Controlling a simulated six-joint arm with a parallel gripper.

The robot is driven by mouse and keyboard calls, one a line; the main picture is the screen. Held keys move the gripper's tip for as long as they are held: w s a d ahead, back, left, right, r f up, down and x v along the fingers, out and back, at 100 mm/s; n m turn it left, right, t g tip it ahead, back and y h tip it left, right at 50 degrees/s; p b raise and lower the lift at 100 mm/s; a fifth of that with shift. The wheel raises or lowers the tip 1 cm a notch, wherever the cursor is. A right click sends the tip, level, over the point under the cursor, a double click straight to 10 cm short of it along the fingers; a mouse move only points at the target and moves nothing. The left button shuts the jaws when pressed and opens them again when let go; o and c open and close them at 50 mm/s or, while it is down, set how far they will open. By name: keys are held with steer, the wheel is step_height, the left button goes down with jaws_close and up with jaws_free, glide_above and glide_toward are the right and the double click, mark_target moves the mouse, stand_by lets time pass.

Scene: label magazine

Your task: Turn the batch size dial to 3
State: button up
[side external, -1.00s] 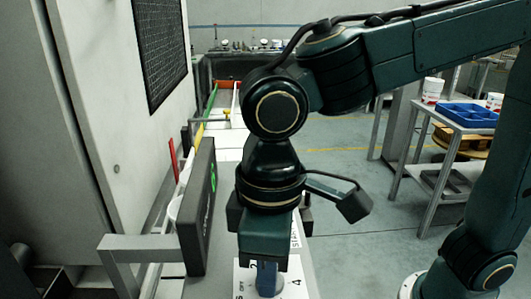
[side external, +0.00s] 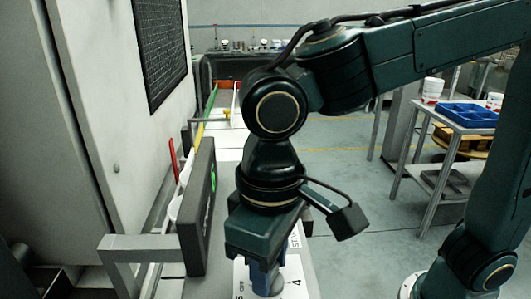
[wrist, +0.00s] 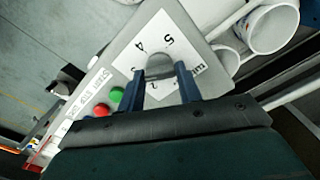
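The batch size dial (wrist: 160,68) is a grey knob on a white plate (wrist: 160,32) printed with numbers; 5, 4 and 2 can be read in the wrist view. The 3 and the dial's pointer are not visible. My gripper (wrist: 162,68) has its two blue fingers on either side of the knob, and they look closed on it. In the side view my gripper (side external: 266,272) points straight down over the plate (side external: 293,275), where a 4 shows to its right. Its body hides much of the plate there.
A green button (wrist: 116,94) and a red button (wrist: 102,109) sit beside the plate on the same panel. White tubs (wrist: 272,25) stand close by on the other side. A dark upright screen (side external: 198,205) on a grey bracket stands just left of my gripper.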

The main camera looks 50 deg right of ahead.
steer(key=o, duration=0.4)
steer(key=shift+o, duration=0.2)
steer(key=shift+r, duration=0.15)
steer(key=shift+r, duration=3.65)
steer(key=shift+d, duration=0.25)
steer(key=s+d+f+m+t, duration=0.1)
steer(key=s+d+f+t, duration=0.1)
steer(key=d, duration=1)
steer(key=s+d+f+m+t, duration=0.2)
steer(key=d+f+t, duration=0.1)
steer(key=d, duration=1)
steer(key=shift+s+d+f+t, duration=0.15)
steer(key=shift+s+f+t, duration=0.05)
steer(key=shift+f+t, duration=0.1)
